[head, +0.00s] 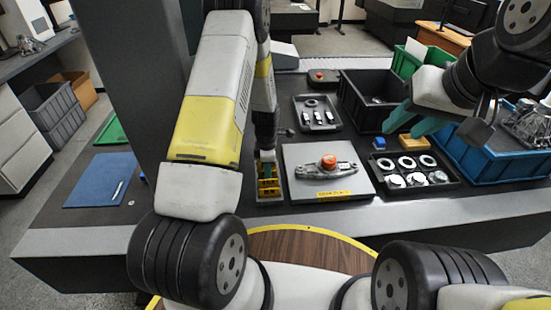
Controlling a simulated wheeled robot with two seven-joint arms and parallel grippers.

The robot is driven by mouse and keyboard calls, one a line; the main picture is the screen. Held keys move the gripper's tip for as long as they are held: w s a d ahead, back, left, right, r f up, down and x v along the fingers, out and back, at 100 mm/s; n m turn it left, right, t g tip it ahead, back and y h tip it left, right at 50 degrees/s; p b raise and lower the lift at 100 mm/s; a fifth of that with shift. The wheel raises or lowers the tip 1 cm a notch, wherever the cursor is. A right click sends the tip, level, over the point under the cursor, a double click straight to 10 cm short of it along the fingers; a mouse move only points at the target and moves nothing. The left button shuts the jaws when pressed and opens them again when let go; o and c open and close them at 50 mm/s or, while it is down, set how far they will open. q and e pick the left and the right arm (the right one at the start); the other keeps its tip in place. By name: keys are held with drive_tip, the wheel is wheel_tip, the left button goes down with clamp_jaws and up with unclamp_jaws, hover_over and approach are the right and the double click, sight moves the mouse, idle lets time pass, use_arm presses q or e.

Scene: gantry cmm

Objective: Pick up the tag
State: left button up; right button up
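Small yellow pieces, perhaps the tags (268,188), sit in a narrow grey tray (269,202) at the front middle of the table. They are too small to make out singly. My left gripper (267,158) points down just above the back of this tray, with something green at its tip. I cannot tell whether its fingers are apart or hold anything. My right gripper (476,128) hangs at the right, above the blue bin and away from the small tray. Its fingers are not clear.
A grey plate (298,158) carries a metal part (328,171) with an orange knob. Right of it is a black tray (449,181) of round parts. A black bin (352,100) and blue bin (486,169) stand behind. A blue mat (92,182) lies left, with free table around.

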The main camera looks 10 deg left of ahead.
use_arm(q)
clamp_jaws()
drive_tip(key=shift+r, duration=0.35)
wheel_tip(320, 180, up, 14)
idle(0.6)
